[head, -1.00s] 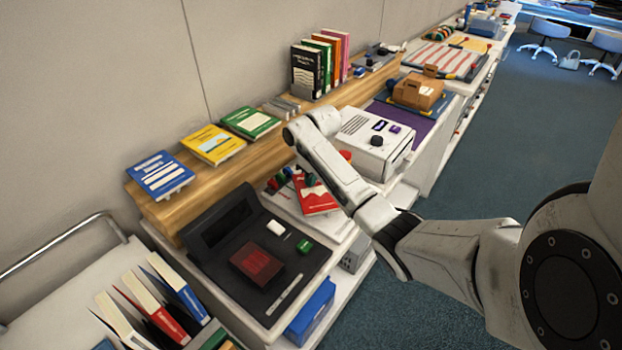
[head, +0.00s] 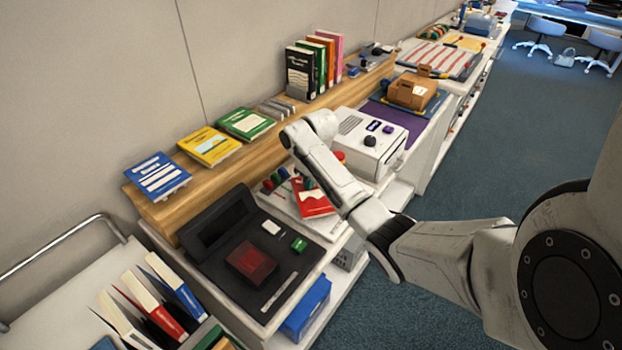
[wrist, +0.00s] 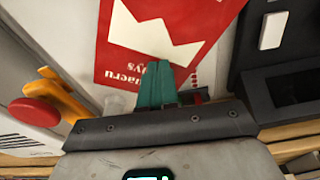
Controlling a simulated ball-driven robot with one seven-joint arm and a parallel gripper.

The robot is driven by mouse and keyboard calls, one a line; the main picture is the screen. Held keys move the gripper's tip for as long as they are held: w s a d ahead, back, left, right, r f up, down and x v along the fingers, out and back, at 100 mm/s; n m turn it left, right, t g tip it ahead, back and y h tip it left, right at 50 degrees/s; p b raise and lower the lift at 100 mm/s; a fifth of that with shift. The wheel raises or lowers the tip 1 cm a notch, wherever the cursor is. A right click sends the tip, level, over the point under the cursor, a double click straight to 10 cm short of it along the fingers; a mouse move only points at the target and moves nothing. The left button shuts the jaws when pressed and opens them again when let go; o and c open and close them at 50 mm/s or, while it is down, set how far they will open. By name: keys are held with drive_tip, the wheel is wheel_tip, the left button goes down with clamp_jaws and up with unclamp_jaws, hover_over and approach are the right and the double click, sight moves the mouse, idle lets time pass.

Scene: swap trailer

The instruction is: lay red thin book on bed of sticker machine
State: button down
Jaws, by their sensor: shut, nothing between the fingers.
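The red thin book (head: 312,198) lies flat on a white surface between a black device and a white boxy machine (head: 372,140) with a dark knob. In the wrist view the red book (wrist: 165,40) shows its white cover shape and upside-down lettering. My gripper (wrist: 157,85) has its teal fingers shut together and empty, over the edge of the book. I cannot tell whether the fingertips touch the cover. In the head view my arm partly hides the book's right side. Which device is the sticker machine is not certain from the frames.
The black device (head: 220,245) holds a dark red block (head: 250,262). Red and green knobs (head: 275,180) stand behind the book. An orange bracket with a red knob (wrist: 34,111) is close to my gripper. Books lie on the wooden shelf (head: 165,208).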

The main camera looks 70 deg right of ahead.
drive_tip(key=shift+w+r, duration=0.1)
drive_tip(key=shift+r, duration=0.15)
